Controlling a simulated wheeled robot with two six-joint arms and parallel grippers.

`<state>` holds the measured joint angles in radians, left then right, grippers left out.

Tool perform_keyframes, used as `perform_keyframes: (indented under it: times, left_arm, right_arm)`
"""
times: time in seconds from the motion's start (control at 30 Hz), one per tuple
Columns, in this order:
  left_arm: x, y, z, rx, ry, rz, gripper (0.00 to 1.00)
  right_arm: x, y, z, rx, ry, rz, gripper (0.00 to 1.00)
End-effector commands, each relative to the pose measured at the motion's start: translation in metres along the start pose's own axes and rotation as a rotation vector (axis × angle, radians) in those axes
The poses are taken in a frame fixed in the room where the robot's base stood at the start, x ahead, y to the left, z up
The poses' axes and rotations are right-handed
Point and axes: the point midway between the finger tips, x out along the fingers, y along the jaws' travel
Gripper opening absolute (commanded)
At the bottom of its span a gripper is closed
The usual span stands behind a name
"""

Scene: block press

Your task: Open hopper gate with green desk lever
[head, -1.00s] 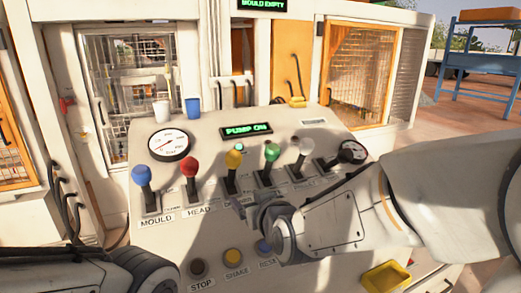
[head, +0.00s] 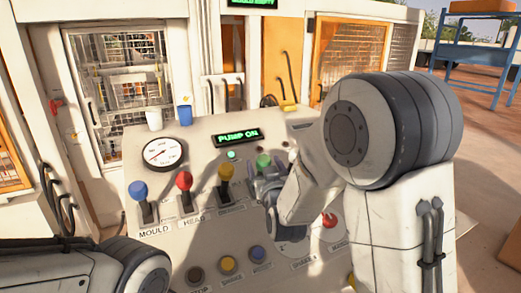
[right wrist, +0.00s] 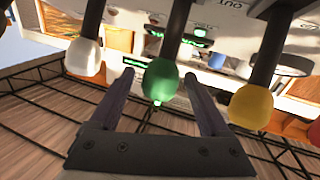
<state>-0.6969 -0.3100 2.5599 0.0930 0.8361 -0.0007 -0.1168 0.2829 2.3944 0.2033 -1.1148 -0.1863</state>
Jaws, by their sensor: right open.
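The green lever knob (head: 263,160) stands in the lever row on the sloped desk, just beyond my right gripper (head: 266,184). In the right wrist view the green knob (right wrist: 160,82) lies between the two fingers of my open right gripper (right wrist: 160,77), with a gap visible on each side. I cannot tell how deep the knob sits between them. The head view hides the green lever's lower part behind the gripper. My left arm comes in at the bottom left, but its gripper is not seen.
Blue (head: 138,189), red (head: 183,180) and yellow (head: 226,172) levers stand left of the green one. A white knob (right wrist: 82,57) is its other neighbour. The display (head: 238,137) reads PUMP ON. Buttons line the desk front.

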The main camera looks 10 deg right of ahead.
Motion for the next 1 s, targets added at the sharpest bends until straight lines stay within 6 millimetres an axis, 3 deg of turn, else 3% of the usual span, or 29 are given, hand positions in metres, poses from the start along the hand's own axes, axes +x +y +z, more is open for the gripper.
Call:
perform_keyframes:
  times: [0.23,0.6,0.63,0.67,0.83,1.0]
  left_arm:
    - [-0.017,0.001,-0.001,0.003,0.000,0.000,0.81]
    - [-0.018,0.001,-0.001,0.003,0.000,0.000,0.81]
    - [-0.018,0.001,-0.001,0.003,0.000,0.000,0.81]
    - [-0.018,0.001,-0.001,0.003,0.000,0.000,0.81]
    - [-0.018,0.001,-0.001,0.003,0.000,0.000,0.81]
    - [-0.017,0.001,-0.001,0.003,0.000,0.000,0.81]
  right_arm:
    - [0.031,0.000,-0.001,0.000,-0.001,-0.001,0.81]
    - [0.037,0.000,0.000,0.000,0.000,-0.001,0.81]
    - [0.037,0.000,0.000,0.000,0.000,-0.001,0.77]
    - [0.037,0.000,0.000,0.000,0.000,-0.001,0.65]
    - [0.036,0.000,0.000,0.000,0.000,-0.001,0.00]
    - [0.036,-0.001,0.000,0.000,0.000,-0.001,0.00]
